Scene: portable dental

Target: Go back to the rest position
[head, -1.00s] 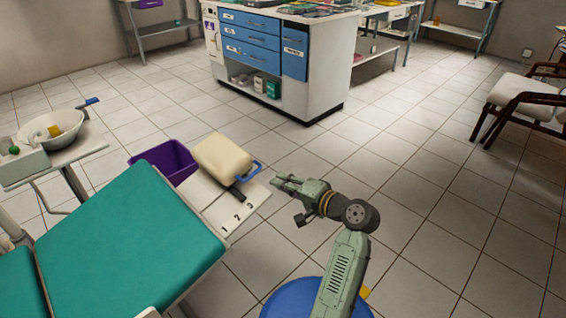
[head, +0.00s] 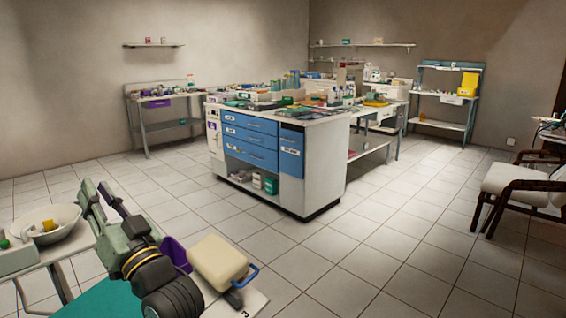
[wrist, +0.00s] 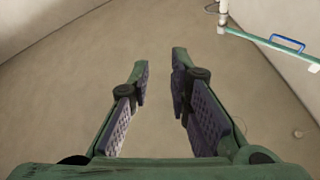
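My gripper (head: 96,190) is raised at the lower left of the head view, its fingers pointing up and away. It also shows in the wrist view (wrist: 162,80), where its two dark ridged finger pads stand apart with nothing between them, over a plain beige surface. In the head view my arm covers part of the teal chair surface (head: 98,303) and part of the purple bin (head: 176,254).
A cream container (head: 217,262) with a blue handle sits right of my arm on a white numbered board (head: 254,302). A white bowl (head: 66,231) stands at left. A blue-drawered cabinet (head: 333,165) stands centrally; a chair (head: 515,188) is at right. Tiled floor is open between.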

